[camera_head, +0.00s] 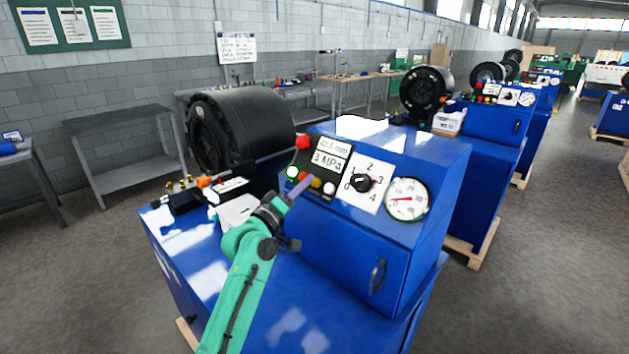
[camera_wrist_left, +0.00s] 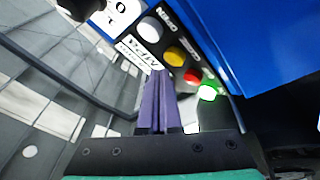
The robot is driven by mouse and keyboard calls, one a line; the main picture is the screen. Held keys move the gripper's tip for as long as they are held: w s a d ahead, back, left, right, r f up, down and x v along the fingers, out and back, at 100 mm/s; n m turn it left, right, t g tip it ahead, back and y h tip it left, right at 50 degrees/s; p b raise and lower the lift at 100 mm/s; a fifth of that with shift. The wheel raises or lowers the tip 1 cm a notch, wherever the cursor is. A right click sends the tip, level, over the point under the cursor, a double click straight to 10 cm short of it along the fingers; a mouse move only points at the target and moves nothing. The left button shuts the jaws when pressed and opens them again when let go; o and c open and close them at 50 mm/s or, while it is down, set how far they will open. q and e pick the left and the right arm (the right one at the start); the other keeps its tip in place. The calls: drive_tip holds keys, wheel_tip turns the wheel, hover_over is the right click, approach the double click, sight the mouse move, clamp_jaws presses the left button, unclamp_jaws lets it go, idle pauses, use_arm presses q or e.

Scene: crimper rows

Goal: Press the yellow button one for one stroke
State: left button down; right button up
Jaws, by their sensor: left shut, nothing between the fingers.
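The yellow button (camera_head: 316,183) sits in a row on the dark panel of the blue crimper (camera_head: 335,250), between a red button (camera_head: 303,176) and a white one (camera_head: 329,188). In the left wrist view the yellow button (camera_wrist_left: 175,54) is just beyond and right of the fingertips. My left gripper (camera_head: 307,182) is shut and empty, its purple fingers pointing at the button row. In the left wrist view a small gap shows between the fingertips (camera_wrist_left: 160,74) and the yellow button. My right gripper is not in view.
A lit green button (camera_head: 292,171) ends the row. A larger red knob (camera_head: 303,142) stands above it. A dial (camera_head: 362,183) and a pressure gauge (camera_head: 407,199) are to the right. The black crimping head (camera_head: 240,130) is behind left.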

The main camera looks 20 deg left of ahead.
use_arm(q)
drive_tip(key=s+r, duration=0.1)
drive_tip(key=s+a+p, duration=0.1)
drive_tip(key=s+r+p, duration=0.1)
drive_tip(key=s, duration=0.1)
drive_tip(key=shift+a+r, duration=0.2)
drive_tip(key=shift+r, duration=0.15)
idle(1.2)
